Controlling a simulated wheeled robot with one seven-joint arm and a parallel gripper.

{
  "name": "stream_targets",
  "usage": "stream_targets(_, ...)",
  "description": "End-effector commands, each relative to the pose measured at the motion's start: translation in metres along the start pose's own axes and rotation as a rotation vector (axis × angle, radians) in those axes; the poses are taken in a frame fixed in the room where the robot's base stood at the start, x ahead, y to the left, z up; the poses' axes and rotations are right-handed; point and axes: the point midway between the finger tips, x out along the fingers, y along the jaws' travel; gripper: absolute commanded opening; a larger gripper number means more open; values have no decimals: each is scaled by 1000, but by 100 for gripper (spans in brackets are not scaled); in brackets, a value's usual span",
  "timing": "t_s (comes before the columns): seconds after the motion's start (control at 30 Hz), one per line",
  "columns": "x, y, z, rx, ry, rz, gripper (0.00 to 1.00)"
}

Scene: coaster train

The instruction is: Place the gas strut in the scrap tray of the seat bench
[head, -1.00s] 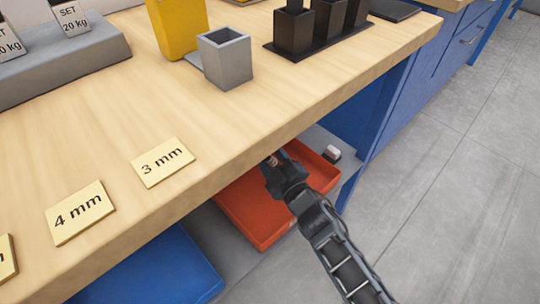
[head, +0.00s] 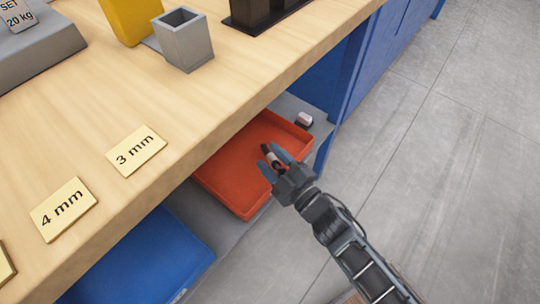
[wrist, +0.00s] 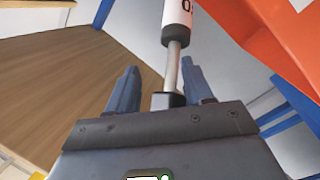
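The gas strut shows in the wrist view (wrist: 178,25) as a white body with dark print, a black collar and a bare silver rod. In the head view the strut (head: 268,153) is small and partly hidden by my gripper (head: 274,164). The gripper appears over the right part of a red-orange tray (head: 225,190) on the low shelf under the bench top. The tray also shows at the right of the wrist view (wrist: 255,40). I see no scrap label.
The wooden bench top (head: 90,120) overhangs the shelf. A blue tray (head: 140,260) lies left of the red one. A small white-and-dark object (head: 303,120) sits on the shelf beyond it. A blue upright (head: 335,120) stands beside the shelf. Grey floor to the right is open.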

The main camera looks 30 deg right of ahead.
Motion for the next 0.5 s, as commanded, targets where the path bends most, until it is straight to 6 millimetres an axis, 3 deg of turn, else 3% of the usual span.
stream_targets(0.03, 0, 0, 0, 0, 1, 1, 50)
stream_targets(0.5, 1, 0, 0, 0, 1, 1, 96)
